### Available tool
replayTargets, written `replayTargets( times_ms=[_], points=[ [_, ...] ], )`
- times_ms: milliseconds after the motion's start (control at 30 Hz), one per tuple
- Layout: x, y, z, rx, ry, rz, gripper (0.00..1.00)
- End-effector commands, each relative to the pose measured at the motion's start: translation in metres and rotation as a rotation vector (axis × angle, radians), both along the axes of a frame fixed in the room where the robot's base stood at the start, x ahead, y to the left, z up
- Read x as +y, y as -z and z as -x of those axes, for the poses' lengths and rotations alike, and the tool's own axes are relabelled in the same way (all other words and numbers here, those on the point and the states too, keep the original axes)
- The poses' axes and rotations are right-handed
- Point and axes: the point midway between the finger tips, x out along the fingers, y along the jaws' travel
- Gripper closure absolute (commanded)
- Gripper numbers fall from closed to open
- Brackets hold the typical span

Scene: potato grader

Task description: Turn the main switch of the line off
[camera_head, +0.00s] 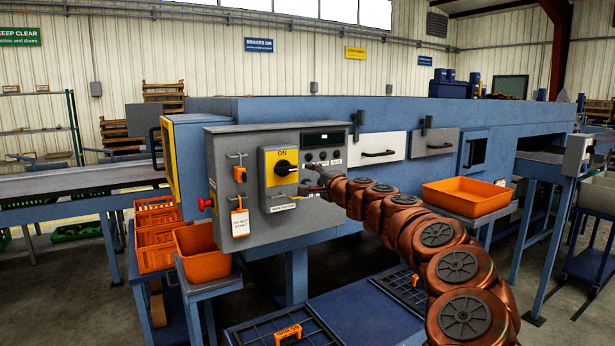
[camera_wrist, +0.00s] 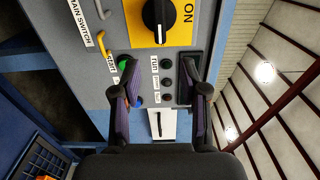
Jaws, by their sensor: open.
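The main switch is a black rotary knob (camera_head: 286,168) on a yellow plate (camera_head: 270,179) on the grey control box, with "ON" printed above it. Its white mark points right, a quarter turn from "ON". In the wrist view, turned sideways, the knob (camera_wrist: 158,16) is at the top, its mark pointing down and "ON" to its right. My gripper (camera_wrist: 160,72) is open and empty in front of the panel, fingers apart over the button area beside the switch, not around the knob. In the head view my gripper (camera_head: 321,180) is just right of the switch, partly hidden by my arm.
An orange padlock (camera_head: 239,174) and a hanging tag (camera_head: 240,222) are left of the switch. A red emergency button (camera_head: 204,204) is on the box's left side. Indicator buttons (camera_wrist: 167,80) sit beside the switch. An orange bin (camera_head: 202,252) stands below.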

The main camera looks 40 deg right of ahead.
Motion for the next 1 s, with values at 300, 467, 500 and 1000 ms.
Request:
replayTargets(
  times_ms=[300, 467, 500, 1000],
  points=[
    [0.002, 0.0, 0.02, -0.001, 0.001, -0.001, 0.56],
    [0.002, 0.0, 0.021, -0.001, 0.001, 0.0, 0.56],
    [0.002, 0.0, 0.021, -0.001, 0.001, 0.0, 0.56],
    [0.012, -0.004, 0.02, 0.001, -0.018, 0.011, 0.56]
  ],
)
